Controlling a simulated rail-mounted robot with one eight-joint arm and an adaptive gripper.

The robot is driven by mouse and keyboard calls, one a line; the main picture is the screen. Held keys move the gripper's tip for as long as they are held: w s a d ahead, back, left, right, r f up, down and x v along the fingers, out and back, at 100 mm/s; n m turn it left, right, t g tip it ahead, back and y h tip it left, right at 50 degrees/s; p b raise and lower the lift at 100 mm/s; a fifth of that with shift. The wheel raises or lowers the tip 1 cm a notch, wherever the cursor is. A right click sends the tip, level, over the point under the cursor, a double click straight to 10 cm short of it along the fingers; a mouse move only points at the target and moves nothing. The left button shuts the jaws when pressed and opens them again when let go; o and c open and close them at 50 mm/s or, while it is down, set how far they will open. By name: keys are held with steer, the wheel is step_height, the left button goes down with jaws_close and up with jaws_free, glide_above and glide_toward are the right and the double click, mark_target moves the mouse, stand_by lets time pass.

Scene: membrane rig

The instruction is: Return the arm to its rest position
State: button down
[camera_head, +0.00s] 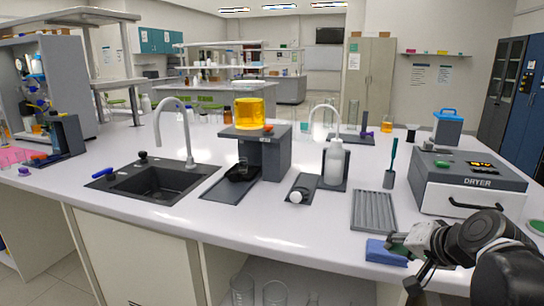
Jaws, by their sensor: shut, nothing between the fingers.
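My arm comes in from the lower right corner. My gripper (396,246) is at the front right of the bench, pointing left. It is shut and appears empty. It is small and partly dark in this view. A blue folded cloth or sponge (376,253) lies on the bench just left of the fingertips; I cannot tell whether they touch it.
A grey ridged tray (373,212) and a dryer (468,186) stand behind my gripper. A white bottle (334,163), a stand with a yellow-filled vessel (249,113) and a sink (152,181) are further left. The bench front (270,232) is clear.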

steer(key=s+a+n+g+h+p, duration=0.1)
steer(key=s+a+n, duration=0.2)
steer(key=s, duration=0.4)
steer(key=s+a+n+g+h+p, duration=0.1)
steer(key=s+a+n+g, duration=0.1)
steer(key=s, duration=0.5)
steer(key=shift+a+f+n+h+p, duration=0.35)
steer(key=shift+a+n, duration=0.55)
steer(key=shift+a, duration=0.15)
